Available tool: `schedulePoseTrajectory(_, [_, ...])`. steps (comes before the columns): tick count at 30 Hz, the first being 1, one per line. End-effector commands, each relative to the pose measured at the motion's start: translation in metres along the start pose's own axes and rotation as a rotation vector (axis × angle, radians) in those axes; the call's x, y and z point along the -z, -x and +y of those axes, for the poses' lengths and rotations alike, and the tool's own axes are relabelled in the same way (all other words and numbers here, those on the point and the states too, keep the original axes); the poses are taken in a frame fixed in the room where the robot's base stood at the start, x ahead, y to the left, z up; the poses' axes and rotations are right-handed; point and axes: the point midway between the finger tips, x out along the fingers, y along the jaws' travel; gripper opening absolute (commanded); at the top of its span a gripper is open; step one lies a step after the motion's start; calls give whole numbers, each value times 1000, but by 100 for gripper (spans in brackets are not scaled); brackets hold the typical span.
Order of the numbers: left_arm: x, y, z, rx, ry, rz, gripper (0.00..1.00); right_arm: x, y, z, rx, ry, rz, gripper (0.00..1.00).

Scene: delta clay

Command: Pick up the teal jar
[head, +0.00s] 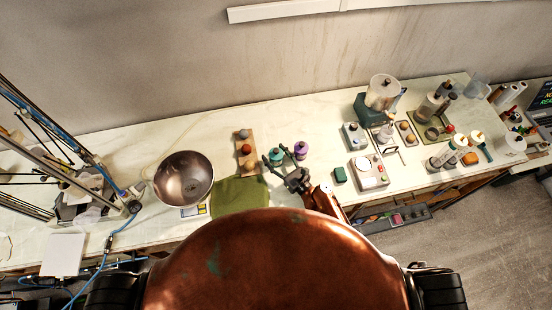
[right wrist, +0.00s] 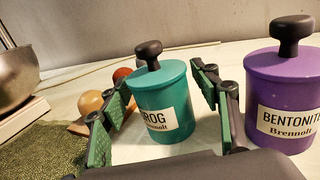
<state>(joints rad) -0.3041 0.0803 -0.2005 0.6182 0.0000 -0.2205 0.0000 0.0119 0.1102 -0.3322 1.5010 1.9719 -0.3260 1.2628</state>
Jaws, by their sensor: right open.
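The teal jar (head: 277,154) stands upright on the pale worktop, with a dark knob on its lid. In the right wrist view the teal jar (right wrist: 163,103) has a label ending in "ROG", partly hidden by my gripper. My right gripper (head: 275,158) is open, with its green-padded fingers on either side of the jar. In the right wrist view a gap shows between the left finger and the jar; the right finger is close to the jar, and contact cannot be told. My left gripper is not in view.
A purple jar (right wrist: 283,95) labelled "BENTONITE" stands close to the right of my right finger. A wooden board with round knobs (head: 246,163), a green cloth (head: 238,195) and a metal bowl (head: 184,178) lie to the left.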

Motion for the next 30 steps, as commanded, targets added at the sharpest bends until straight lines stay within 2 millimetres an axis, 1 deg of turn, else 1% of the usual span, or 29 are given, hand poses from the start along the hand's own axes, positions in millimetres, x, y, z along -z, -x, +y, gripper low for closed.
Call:
schedulePoseTrajectory(3, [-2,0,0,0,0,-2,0,0,0,0,0,0,0,57])
schedulePoseTrajectory(8, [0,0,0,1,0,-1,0,0,1,0,0,1,0,46])
schedulePoseTrajectory(16, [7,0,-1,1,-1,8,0,0,1,0,0,1,1,27])
schedulePoseTrajectory(24, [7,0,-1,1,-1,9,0,0,1,0,0,1,1,8])
schedulePoseTrajectory(30, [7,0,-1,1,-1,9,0,0,0,0,0,1,0,8])
